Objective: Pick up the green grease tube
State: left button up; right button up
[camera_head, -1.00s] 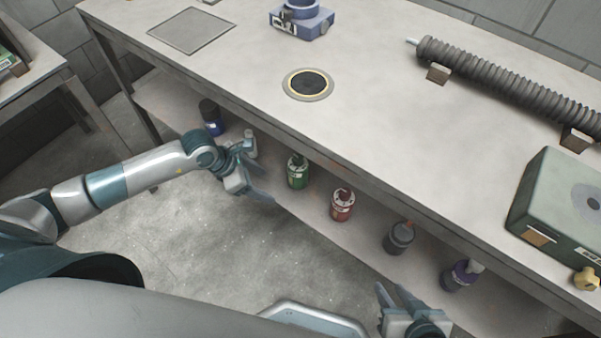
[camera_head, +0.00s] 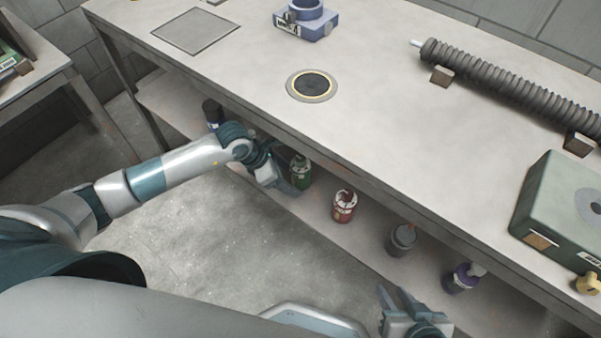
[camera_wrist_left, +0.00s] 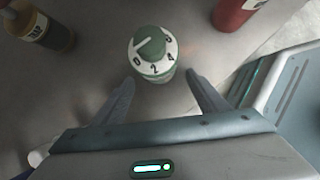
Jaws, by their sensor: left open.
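The green grease tube (camera_head: 301,172) stands upright on the shelf below the bench top. In the left wrist view its cap (camera_wrist_left: 153,50) shows from above, with a white numbered ring and a green top. My left gripper (camera_head: 292,182) is at the tube, partly covering its lower left side. In the left wrist view the fingers of my left gripper (camera_wrist_left: 158,85) are spread, with the tube just beyond and between their tips. The gripper is open and holds nothing. My right gripper (camera_head: 394,298) is at the bottom of the head view, its fingers apart and empty.
On the same shelf stand a red bottle (camera_head: 344,206), a dark grey one (camera_head: 401,240), a purple one (camera_head: 462,278) and a dark blue one (camera_head: 212,113). The bench top edge overhangs the shelf. A ribbed hose (camera_head: 500,82) and a green box (camera_head: 555,205) are on the bench.

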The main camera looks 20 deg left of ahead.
aim_at(307, 174)
pick_arm(q)
jog(key=shift+w+d, duration=0.4)
jog(key=shift+d, duration=0.1)
jog(key=w+d, duration=0.2)
jog(key=d, duration=0.1)
jog(key=shift+w+d+f, duration=0.15)
jog(key=shift+f, duration=0.05)
jog(key=shift+w+d+f, duration=0.1)
jog(key=shift+f, duration=0.2)
jog(key=c, duration=1.2)
